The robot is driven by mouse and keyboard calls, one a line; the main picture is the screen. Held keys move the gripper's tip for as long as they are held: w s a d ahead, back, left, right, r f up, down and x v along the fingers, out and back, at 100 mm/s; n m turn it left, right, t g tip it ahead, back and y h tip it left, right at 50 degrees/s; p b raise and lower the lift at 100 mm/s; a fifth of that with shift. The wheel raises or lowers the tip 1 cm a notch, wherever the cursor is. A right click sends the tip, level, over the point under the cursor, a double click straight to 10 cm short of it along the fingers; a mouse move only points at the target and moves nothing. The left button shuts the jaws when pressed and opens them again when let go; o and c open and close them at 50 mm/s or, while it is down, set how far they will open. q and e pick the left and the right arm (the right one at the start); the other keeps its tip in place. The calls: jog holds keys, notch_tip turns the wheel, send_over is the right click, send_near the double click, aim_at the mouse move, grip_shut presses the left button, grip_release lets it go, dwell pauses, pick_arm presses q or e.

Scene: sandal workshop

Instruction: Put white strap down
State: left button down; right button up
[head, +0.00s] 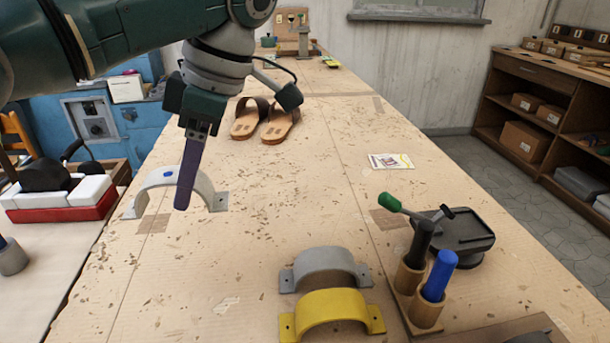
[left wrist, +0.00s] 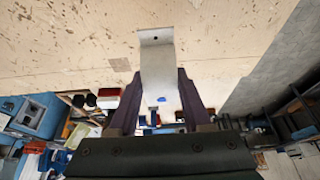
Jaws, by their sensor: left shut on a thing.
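The white strap (head: 205,187) is an arched band with a flat, holed foot at each end, at the left of the workbench in the head view. My left gripper (head: 185,198) points down over its crown and is shut on it, with one purple finger in front of the band. In the left wrist view the strap (left wrist: 157,58) runs between the two fingers of the left gripper (left wrist: 158,80). A finger hides part of the arch. I cannot tell whether its feet touch the bench. My right gripper is not in view.
A grey strap (head: 325,260) and a yellow strap (head: 333,303) stand at the front. Right of them are a holder with black and blue handles (head: 437,275) and a black tool (head: 455,232). Sandals (head: 280,124) lie behind. The middle of the workbench (head: 270,205) is clear.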

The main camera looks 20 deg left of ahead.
pick_arm(q)
notch_tip(320, 180, down, 7)
jog(key=b, duration=0.3)
jog(key=shift+f, duration=0.5)
jog(key=shift+f+b, duration=0.7)
jog(key=shift+f, duration=1.2)
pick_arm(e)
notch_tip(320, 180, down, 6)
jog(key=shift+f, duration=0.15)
